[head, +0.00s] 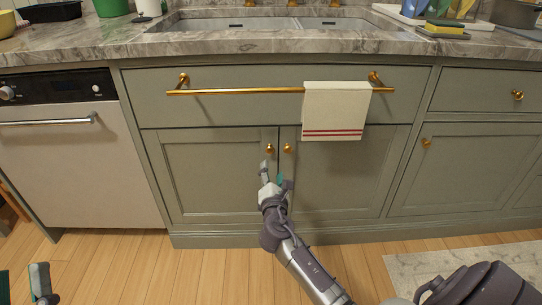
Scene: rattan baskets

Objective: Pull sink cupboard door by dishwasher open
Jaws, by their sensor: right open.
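The sink cupboard door by the dishwasher (208,175) is a grey-green panel under the sink, left of the centre gap, and looks shut. Its round brass knob (270,148) is at its upper right corner. The dishwasher (75,160) stands to the left of it. My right gripper (275,173) is open and empty, with its fingers pointing up just below the knob. I cannot tell how far it is from the door face. My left gripper (21,280) is partly in view at the bottom left corner, fingers apart, low and away from the door.
The other sink door (340,175) is shut, with its own brass knob (288,148) close by. Above, a brass towel bar (240,91) holds a white towel (336,110). A rug (480,265) lies on the right; the wooden floor (150,270) before the left door is clear.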

